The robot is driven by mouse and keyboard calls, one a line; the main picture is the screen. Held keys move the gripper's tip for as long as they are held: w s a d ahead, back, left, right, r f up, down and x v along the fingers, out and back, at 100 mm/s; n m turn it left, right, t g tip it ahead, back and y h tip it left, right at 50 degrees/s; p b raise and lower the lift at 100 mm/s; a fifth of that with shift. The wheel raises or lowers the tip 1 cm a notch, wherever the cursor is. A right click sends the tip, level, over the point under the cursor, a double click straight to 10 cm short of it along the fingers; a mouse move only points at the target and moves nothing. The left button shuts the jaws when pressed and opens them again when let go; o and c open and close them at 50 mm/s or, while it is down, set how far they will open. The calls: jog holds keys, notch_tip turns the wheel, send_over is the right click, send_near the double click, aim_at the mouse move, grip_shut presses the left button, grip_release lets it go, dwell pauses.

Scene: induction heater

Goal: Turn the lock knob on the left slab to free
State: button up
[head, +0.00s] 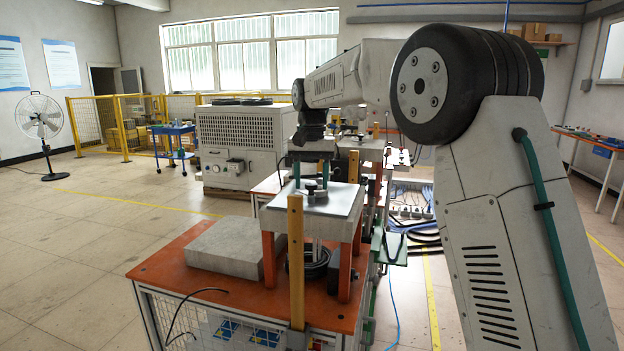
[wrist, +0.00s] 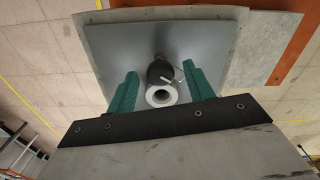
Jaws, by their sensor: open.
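The left slab (head: 340,199) is a grey metal plate on orange legs in the head view, and its plate fills the upper middle of the wrist view (wrist: 112,45). A dark lock knob (wrist: 160,72) stands up from the plate, with a small pale bar at its side and a white ring at its near end. My gripper (wrist: 164,76) is open, with one green finger on each side of the knob. Gaps show between the fingers and the knob. In the head view my gripper (head: 311,170) points down just above the slab, and the knob is partly covered there.
The slab stands on an orange-topped bench (head: 180,270) with a pale grey block (head: 225,247) to its left. A yellow-brown upright post (head: 296,260) rises at the bench's front. More benches and cables lie behind. Open floor is on the left.

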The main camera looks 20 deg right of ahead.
jog(key=c, duration=1)
jog(key=shift+o, duration=0.2)
jog(key=shift+n, duration=3.4)
jog(key=o, duration=1)
jog(key=shift+c, duration=0.2)
